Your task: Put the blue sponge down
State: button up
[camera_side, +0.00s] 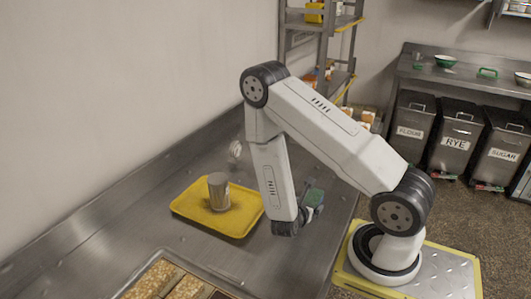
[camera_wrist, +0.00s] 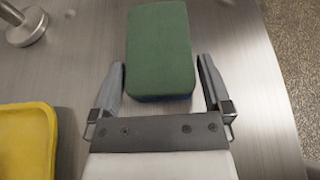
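The sponge (camera_wrist: 160,50) shows a green upper face, with a dark blue edge along its near end in the wrist view. Whether the sponge's underside touches the counter I cannot tell.
A yellow tray (camera_side: 183,206) with a metal tin (camera_side: 218,192) stands left of my gripper; its edge (camera_wrist: 50,118) shows in the wrist view. A metal object with a round base (camera_wrist: 24,30) stands beyond. Bare counter (camera_wrist: 245,60) lies around the sponge.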

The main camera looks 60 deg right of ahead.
jog(key=shift+r, duration=0.15)
jog(key=shift+a, duration=0.1)
jog(key=shift+v, duration=5.9)
jog(key=m+g, duration=0.1)
jog(key=s+r+m+g+y, duration=0.1)
jog(key=m, duration=0.1)
jog(key=shift+s+a+y, duration=0.2)
jog(key=shift+a+y, duration=0.1)
jog(key=m+y, duration=0.1)
jog(key=a+m+g+y, duration=0.1)
jog(key=m, duration=0.1)
jog(key=s+a+r+m+y, duration=0.1)
jog(key=shift+a+m+g+y, duration=0.25)
jog(key=shift+m+g+y, duration=0.15)
jog(key=w+a+r+m+t+y, duration=0.6)
jog(key=w+r+m+y, duration=0.2)
jog(key=m, duration=0.2)
jog(key=shift+a, duration=0.2)
